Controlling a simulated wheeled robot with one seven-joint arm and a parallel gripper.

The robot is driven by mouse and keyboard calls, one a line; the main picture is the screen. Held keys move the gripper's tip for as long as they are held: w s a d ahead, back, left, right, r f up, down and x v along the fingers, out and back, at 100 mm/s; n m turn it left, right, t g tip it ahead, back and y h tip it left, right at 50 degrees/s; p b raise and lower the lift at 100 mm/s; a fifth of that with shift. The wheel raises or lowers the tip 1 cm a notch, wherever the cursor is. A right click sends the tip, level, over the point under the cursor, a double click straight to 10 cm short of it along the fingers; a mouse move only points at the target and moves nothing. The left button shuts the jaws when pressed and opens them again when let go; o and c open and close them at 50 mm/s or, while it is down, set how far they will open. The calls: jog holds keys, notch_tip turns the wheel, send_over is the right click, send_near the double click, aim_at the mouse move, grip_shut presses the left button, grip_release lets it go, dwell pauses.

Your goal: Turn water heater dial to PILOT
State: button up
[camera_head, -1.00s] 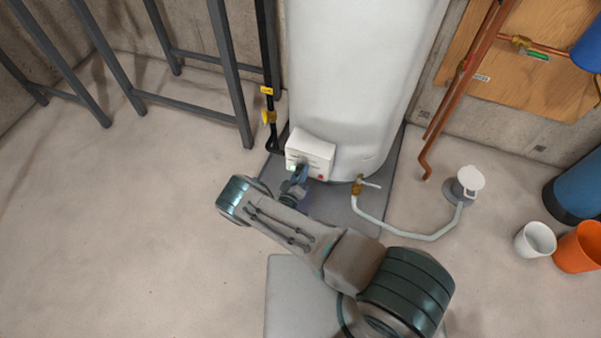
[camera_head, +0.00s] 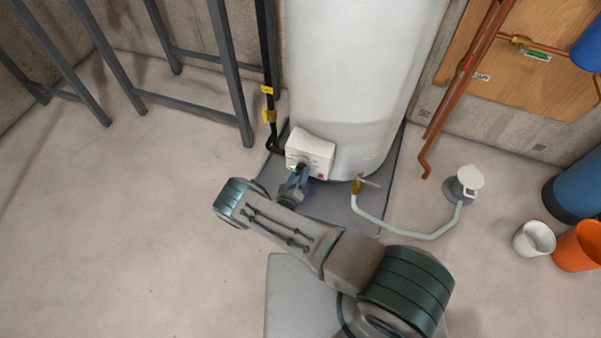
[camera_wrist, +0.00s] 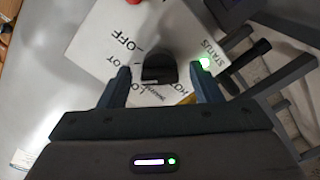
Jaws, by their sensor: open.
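The white water heater (camera_head: 350,80) stands at top centre in the head view. Its white control box (camera_head: 318,148) is low on its front and fills the upper middle of the wrist view (camera_wrist: 185,35). The black dial (camera_wrist: 159,67) sits on the box face, with OFF printed by it and a partly hidden word ending in "OT". A green status light (camera_wrist: 202,63) is lit, and a red button (camera_head: 320,176) is at a corner. My gripper (camera_wrist: 160,82) is open, its two fingers on either side of the dial with gaps visible. Contact cannot be told.
A black pipe with yellow tags (camera_head: 268,100) and a grey metal frame (camera_head: 240,100) stand left of the heater. A brass drain valve (camera_head: 357,184) with a pale hose (camera_head: 385,228) is to the right, leading to a white-lidded floor fitting (camera_head: 468,182).

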jog(key=p+v, duration=0.1)
jog(key=v, duration=1.1)
jog(key=shift+s+p, duration=0.15)
jog(key=shift+p, duration=0.25)
jog(key=w+d+r+m+g+h+p, duration=0.25)
jog(key=r+g, duration=0.25)
jog(key=r, duration=0.8)
jog(key=w+d+r+m+g+h+p, duration=0.15)
jog(key=d+r+g+p, duration=0.3)
jog(key=r, duration=0.95)
jog(key=w+d+r+m+g+h+p, duration=0.25)
jog(key=r+g, duration=0.25)
jog(key=r, duration=0.8)
jog(key=s+d+r+y+p, duration=0.3)
jog(key=s+r, duration=0.3)
jog(key=r, duration=0.6)
jog(key=s+d+r+y+p, duration=0.4)
jog(key=s+r, duration=0.3)
jog(key=r, duration=0.5)
jog(key=s+d+r+y+p, duration=0.3)
jog(key=s+r+y+p, duration=0.2)
jog(key=r, duration=0.7)
jog(key=shift+s+d+r+y+p, duration=0.25)
jog(key=shift+s+d+y+p, duration=0.1)
jog(key=shift+s, duration=0.35)
